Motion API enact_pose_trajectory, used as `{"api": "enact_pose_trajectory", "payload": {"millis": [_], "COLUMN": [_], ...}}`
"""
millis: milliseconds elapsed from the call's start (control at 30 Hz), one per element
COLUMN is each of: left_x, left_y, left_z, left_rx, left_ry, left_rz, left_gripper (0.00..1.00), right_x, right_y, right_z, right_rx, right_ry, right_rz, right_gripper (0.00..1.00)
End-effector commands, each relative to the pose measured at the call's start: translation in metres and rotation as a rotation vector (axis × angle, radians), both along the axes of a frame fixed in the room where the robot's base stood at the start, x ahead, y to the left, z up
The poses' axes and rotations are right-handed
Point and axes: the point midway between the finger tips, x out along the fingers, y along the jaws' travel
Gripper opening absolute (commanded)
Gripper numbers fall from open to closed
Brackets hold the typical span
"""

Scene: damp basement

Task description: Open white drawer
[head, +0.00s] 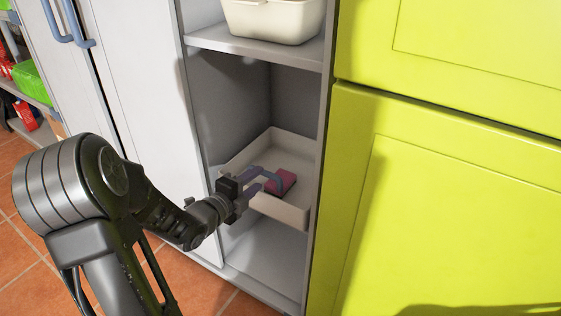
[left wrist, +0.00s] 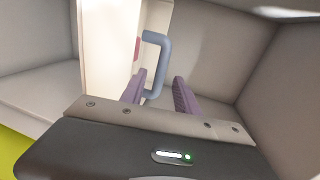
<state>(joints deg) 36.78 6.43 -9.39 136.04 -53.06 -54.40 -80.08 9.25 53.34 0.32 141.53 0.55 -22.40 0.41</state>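The white drawer (head: 288,212) sits in the lower part of an open cabinet bay in the head view. It is an open-topped tray with a blue-grey handle (head: 271,178) on its front. A red-pink box-like item (head: 284,181) lies inside it. My left gripper (head: 262,182) is at the handle, with its purple fingers apart. In the left wrist view the handle (left wrist: 156,50) stands ahead of the open fingers (left wrist: 158,88), its near end between them and closer to the left finger. I cannot tell whether they touch. The drawer wall (left wrist: 108,50) shows at left there.
Another white drawer (head: 272,22) sits on the shelf above. A yellow-green cabinet (head: 450,200) stands close at right. White doors with blue handles (head: 67,25) are at left. A shelf with a green bin (head: 30,82) is far left. Orange tiled floor (head: 185,285) lies below.

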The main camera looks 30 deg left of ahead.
Motion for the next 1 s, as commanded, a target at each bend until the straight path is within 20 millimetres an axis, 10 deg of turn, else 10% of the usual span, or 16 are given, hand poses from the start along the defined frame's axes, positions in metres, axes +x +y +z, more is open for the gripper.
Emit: {"api": "enact_pose_trajectory", "payload": {"millis": [467, 1000], "left_x": [0.004, 0.072], "left_y": [0.000, 0.001], "left_z": [-0.002, -0.016], "left_rx": [-0.001, -0.001], "left_ry": [0.001, 0.001], "left_rz": [-0.001, -0.001], "left_gripper": [0.38, 0.38], "right_x": [-0.001, 0.003], "right_y": [0.000, 0.001], "right_z": [-0.002, -0.022], "right_rx": [0.000, -0.001], "right_ry": [0.001, -0.008], "right_rz": [0.000, -0.004], "right_gripper": [0.36, 0.36]}}
